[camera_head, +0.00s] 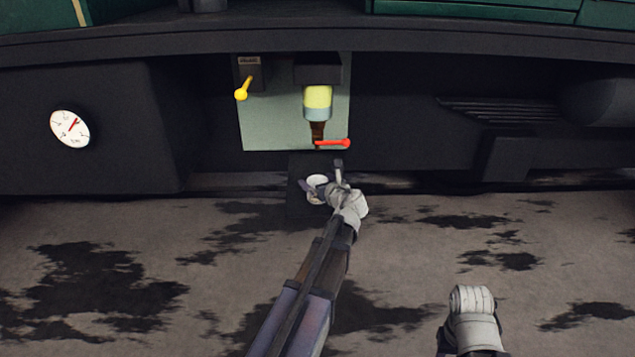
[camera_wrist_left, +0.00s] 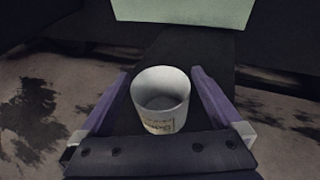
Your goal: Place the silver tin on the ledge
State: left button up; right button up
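The silver tin (camera_head: 316,183), a pale open-topped cup with a label, stands upright on a dark ledge (camera_head: 297,208) below the pale green panel. In the left wrist view the tin (camera_wrist_left: 160,112) looks empty and sits between the two fingers of my left gripper (camera_wrist_left: 160,80). A narrow gap shows on each side of it, so the gripper is open around the tin. In the head view my left gripper (camera_head: 321,174) partly covers the tin. Only a pale part of my right arm shows at the lower right; its fingers are not visible.
Above the tin, a spout with a yellow-green glass (camera_head: 318,97) and a red lever (camera_head: 333,143) hangs on the panel (camera_head: 270,125). A yellow-knobbed lever (camera_head: 242,92) is to its left. A gauge (camera_head: 70,128) is at far left. The stained floor (camera_head: 130,225) is clear.

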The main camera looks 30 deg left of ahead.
pick_arm(q)
jog(key=p+v, duration=0.3)
jog(key=v, duration=0.9)
jog(key=shift+p, duration=0.3)
jog(key=s+d+f+n+g+h, duration=0.3)
jog(key=s+d+f+n, duration=0.2)
jog(key=d, duration=0.4)
jog(key=s+d+f+n+g+h, duration=0.3)
jog(key=s+d+f+n+h, duration=0.1)
jog(key=s+d+n, duration=0.4)
jog(key=s+d+f+n+g+h, duration=0.2)
jog(key=s+d+f+n, duration=0.4)
jog(key=d, duration=0.5)
jog(key=shift+s+f+n+g+h, duration=0.15)
jog(key=shift+s+n+g+h, duration=0.25)
jog(key=shift+s+n+h, duration=0.6)
jog(key=shift+w, duration=0.3)
